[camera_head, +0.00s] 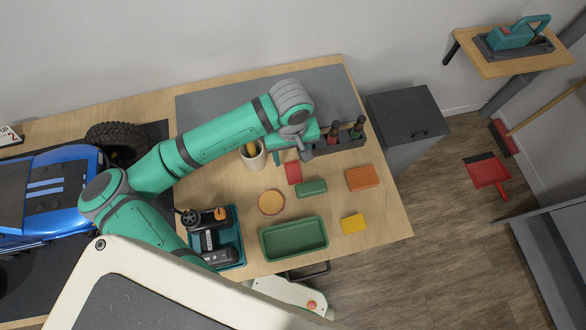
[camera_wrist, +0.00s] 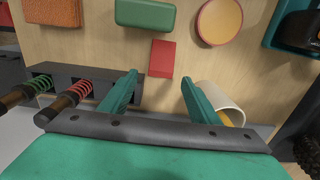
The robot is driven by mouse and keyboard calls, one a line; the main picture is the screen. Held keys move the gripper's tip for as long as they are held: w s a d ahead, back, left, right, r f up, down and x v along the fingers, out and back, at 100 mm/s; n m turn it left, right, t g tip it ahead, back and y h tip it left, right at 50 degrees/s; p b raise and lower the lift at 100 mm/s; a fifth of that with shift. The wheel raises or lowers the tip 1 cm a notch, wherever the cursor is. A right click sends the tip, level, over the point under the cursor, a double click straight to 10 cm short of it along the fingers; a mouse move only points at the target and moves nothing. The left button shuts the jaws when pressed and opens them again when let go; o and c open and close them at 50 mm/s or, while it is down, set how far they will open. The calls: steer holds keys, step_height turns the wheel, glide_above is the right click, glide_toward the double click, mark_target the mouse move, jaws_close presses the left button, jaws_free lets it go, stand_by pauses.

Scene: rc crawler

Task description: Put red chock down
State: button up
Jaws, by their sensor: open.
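The red chock (camera_head: 293,172) lies on the wooden workbench (camera_head: 384,213), just behind the green block. In the wrist view the red chock (camera_wrist: 162,58) sits ahead of and between the fingertips, apart from both. My gripper (camera_wrist: 159,82) is open, with its teal fingers spread and nothing between them. In the head view my gripper (camera_head: 290,155) is over the bench beside the cup, partly hidden by my wrist.
Near the chock are a green block (camera_head: 311,187), a round yellow-orange piece (camera_head: 271,202), an orange block (camera_head: 362,178), a yellow block (camera_head: 353,223), a green tray (camera_head: 293,239), a cup (camera_head: 253,158) and a dark holder with shock absorbers (camera_head: 345,139). A blue crawler (camera_head: 50,190) stands left.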

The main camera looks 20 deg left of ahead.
mark_target(291, 162)
steer(key=shift+f, duration=2.4)
steer(key=shift+c, duration=0.7)
steer(key=shift+a, duration=0.1)
steer(key=c, duration=1.1)
steer(key=shift+c, duration=0.2)
